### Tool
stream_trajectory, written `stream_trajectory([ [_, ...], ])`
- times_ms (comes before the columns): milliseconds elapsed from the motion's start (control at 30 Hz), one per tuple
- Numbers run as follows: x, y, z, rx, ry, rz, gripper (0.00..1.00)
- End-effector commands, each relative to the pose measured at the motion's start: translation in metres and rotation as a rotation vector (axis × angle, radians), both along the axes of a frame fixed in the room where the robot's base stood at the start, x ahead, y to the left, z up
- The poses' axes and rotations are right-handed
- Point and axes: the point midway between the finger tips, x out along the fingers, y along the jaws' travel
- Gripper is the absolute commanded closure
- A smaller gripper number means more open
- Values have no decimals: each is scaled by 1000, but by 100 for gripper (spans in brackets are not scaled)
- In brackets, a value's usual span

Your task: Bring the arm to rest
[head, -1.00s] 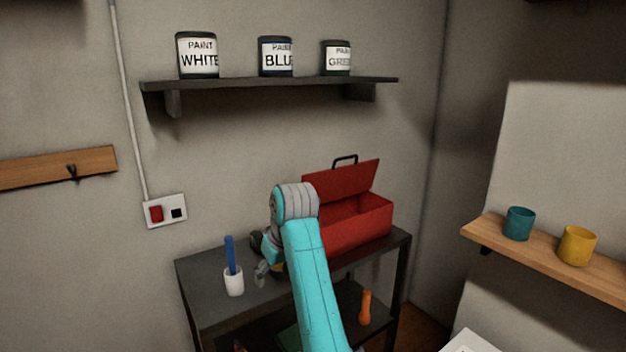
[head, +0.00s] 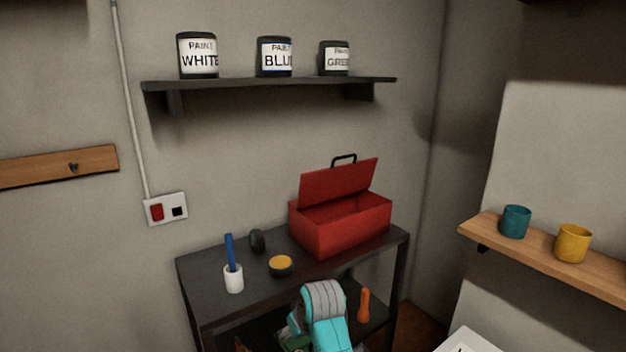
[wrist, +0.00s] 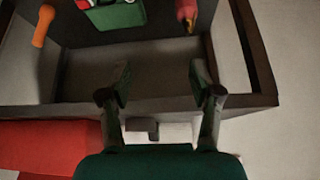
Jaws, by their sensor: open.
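My arm (head: 323,305) is folded low in front of the dark table in the head view, and it hides part of the table's lower level. My gripper (wrist: 160,82) shows in the wrist view with its two fingers spread wide and nothing between them. In the head view the gripper is mostly hidden behind the arm. In the wrist view the fingers lie over the dark frame of the table (wrist: 262,60).
An orange tool (head: 364,305) is on the lower level. Paint cans and mugs stand on wall shelves.

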Motion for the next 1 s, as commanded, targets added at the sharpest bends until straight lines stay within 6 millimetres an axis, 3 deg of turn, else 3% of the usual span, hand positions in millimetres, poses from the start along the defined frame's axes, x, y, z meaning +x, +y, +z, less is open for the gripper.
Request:
stream_trajectory([
  [33,-10,-9,-24,5,-8,-17,37],
  [200,-38,-34,-81,28,-64,-70,37],
  [500,-107,-81,-158,62,-163,-161,37],
  [700,-162,-110,-192,82,-230,-216,37],
  [1000,-255,-150,-214,107,-335,-293,37],
])
